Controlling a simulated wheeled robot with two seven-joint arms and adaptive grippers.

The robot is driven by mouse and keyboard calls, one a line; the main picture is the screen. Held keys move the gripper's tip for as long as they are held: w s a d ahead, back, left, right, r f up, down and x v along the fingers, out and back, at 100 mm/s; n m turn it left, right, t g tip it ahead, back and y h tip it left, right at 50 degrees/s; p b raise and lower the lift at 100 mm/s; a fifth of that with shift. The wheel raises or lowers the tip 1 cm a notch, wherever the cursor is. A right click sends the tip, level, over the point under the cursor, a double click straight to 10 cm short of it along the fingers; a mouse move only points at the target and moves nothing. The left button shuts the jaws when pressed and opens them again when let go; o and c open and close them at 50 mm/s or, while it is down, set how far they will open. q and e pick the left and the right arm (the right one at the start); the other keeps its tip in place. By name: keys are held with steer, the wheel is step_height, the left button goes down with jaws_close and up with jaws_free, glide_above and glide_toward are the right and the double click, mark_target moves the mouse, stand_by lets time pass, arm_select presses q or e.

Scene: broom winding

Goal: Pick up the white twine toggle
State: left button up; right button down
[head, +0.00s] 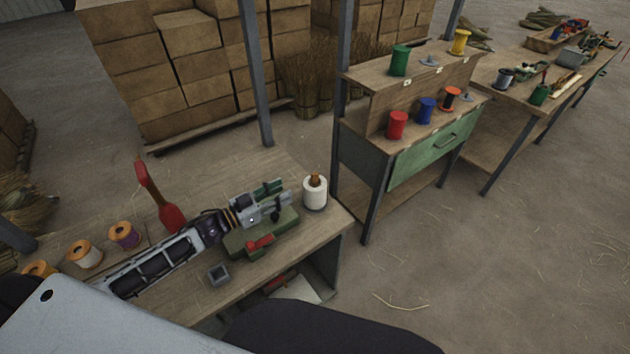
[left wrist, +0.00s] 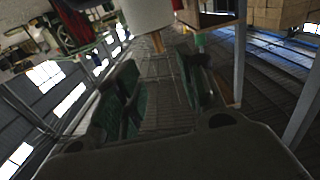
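A white twine spool (head: 315,194) stands upright near the right corner of the near bench. A small brown wooden piece, apparently the twine toggle (head: 316,180), sticks up at its top. In the left wrist view the white spool (left wrist: 147,14) shows at the top edge, with the wooden toggle (left wrist: 158,42) beyond the fingertips, roughly in line with the gap. My left gripper (head: 282,198) is just left of the spool, its green-padded fingers apart and pointing at it. It also shows open and empty in the left wrist view (left wrist: 160,72). My right gripper is not in view.
A green fixture (head: 262,238) with a red handle lies under my left gripper. A red paddle-shaped thing (head: 160,200), orange-ended spools (head: 85,253) and a small grey box (head: 218,274) are on the bench (head: 240,170). A spool rack (head: 370,92) stands to the right.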

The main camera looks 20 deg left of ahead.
mark_target(312, 176)
arm_select(q)
steer(key=shift+p+x, duration=0.3)
steer(key=shift+x, duration=3.7)
steer(key=shift+r+p+x, duration=0.2)
steer(key=shift+p+x, duration=0.1)
steer(key=shift+x, duration=2.3)
steer(key=shift+f, duration=0.1)
steer(key=shift+c, duration=0.3)
jaws_close()
